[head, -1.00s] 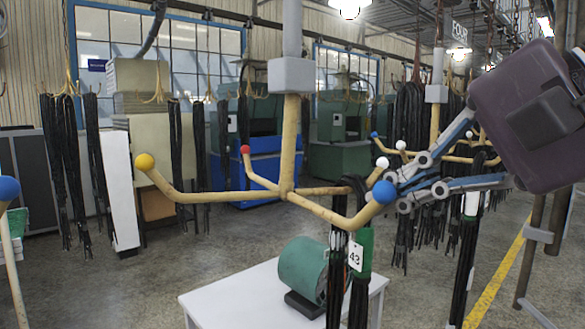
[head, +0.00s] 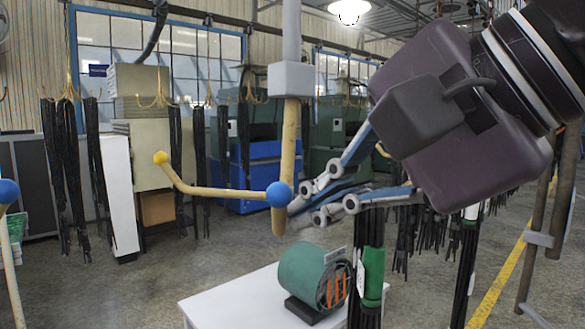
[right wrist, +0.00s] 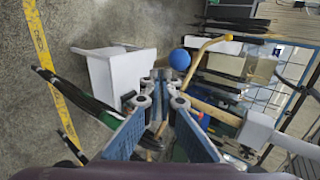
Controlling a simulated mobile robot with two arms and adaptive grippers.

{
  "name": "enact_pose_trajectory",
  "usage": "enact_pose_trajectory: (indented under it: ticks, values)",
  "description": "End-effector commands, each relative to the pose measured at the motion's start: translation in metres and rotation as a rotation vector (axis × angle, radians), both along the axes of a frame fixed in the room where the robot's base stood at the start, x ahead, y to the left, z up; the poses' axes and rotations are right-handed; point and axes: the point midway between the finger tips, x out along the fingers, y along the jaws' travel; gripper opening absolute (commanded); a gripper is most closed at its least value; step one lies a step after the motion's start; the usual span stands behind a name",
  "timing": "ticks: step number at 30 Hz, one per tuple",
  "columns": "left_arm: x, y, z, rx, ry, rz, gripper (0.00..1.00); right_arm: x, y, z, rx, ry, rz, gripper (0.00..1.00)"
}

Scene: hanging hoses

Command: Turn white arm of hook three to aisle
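The near hook is a tan post (head: 289,140) hanging from a grey block (head: 292,79). Its yellow-tipped arm (head: 215,192) reaches left, and its blue ball (head: 279,194) sits in front of the post. In the right wrist view, the blue ball (right wrist: 180,59) is just beyond my fingertips. The white ball and the red ball are not visible. My right gripper (head: 312,205) is right of the post, close to the blue ball; its fingers (right wrist: 157,92) stand a little apart with nothing clearly between them. I cannot tell whether they touch the hook. My left gripper is out of view.
A black hose bundle with a green band (head: 374,270) hangs below my right gripper. Another hook's blue ball (head: 8,190) is at the left edge. A yellow floor line (head: 497,283) marks the right.

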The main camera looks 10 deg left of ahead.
Motion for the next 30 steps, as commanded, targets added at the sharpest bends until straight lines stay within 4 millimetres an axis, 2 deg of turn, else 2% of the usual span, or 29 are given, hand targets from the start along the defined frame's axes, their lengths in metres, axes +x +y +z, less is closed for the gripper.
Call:
enact_pose_trajectory:
  ticks: [9,30]
  values:
    - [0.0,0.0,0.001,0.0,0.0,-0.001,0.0,-0.009,0.029,0.0,-0.002,0.001,0.003,0.0]
    - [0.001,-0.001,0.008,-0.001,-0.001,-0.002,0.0,-0.008,0.091,0.0,-0.001,0.0,0.001,0.0]
